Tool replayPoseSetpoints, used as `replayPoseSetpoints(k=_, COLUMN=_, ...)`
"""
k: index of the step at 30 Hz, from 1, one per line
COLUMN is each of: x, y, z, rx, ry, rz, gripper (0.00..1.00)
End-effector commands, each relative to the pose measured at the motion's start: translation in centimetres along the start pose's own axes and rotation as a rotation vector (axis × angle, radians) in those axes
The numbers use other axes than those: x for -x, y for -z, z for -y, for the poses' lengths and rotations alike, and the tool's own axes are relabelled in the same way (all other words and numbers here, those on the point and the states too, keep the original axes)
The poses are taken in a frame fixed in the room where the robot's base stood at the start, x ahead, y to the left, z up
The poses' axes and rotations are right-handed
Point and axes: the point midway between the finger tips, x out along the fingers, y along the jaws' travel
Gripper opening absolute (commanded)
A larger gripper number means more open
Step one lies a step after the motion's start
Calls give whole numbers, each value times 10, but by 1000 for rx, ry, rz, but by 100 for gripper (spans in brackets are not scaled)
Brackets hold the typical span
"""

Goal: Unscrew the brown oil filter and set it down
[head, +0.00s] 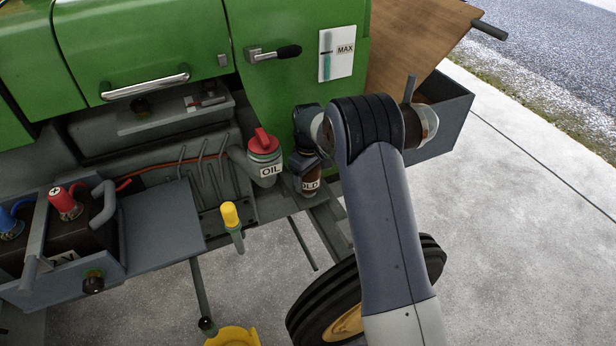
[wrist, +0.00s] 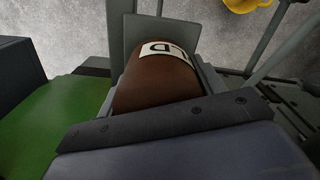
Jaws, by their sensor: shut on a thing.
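The brown oil filter (head: 311,184) has a white label with dark letters, partly hidden, and sits at the tractor's side below the green panel. In the wrist view the brown filter (wrist: 160,82) lies between the jaws, its label toward the top. My gripper (head: 308,162) reaches down over the filter from above and is shut on it. My gripper also shows in the wrist view (wrist: 165,95), with a grey jaw on each side of the filter. The filter's upper end is hidden by my gripper, so I cannot tell whether it is still threaded on.
A yellow-topped dipstick (head: 230,214) is lower left.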

Motion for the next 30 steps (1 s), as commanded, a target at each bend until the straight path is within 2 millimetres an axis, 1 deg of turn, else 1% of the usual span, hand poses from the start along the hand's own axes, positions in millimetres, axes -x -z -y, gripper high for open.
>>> replayPoseSetpoints(k=4, x=0, y=0, z=0, rx=84, ry=1, rz=1, gripper=52)
replayPoseSetpoints(k=13, x=0, y=0, z=0, rx=101, ry=1, rz=2, gripper=52)
replayPoseSetpoints(k=18, x=0, y=0, z=0, rx=208, ry=1, rz=3, gripper=52)
replayPoseSetpoints(k=21, x=0, y=0, z=0, rx=242, ry=1, rz=3, gripper=52)
replayPoseSetpoints(k=28, x=0, y=0, z=0, rx=245, ry=1, rz=3, gripper=52)
replayPoseSetpoints(k=30, x=0, y=0, z=0, rx=269, ry=1, rz=4, gripper=52)
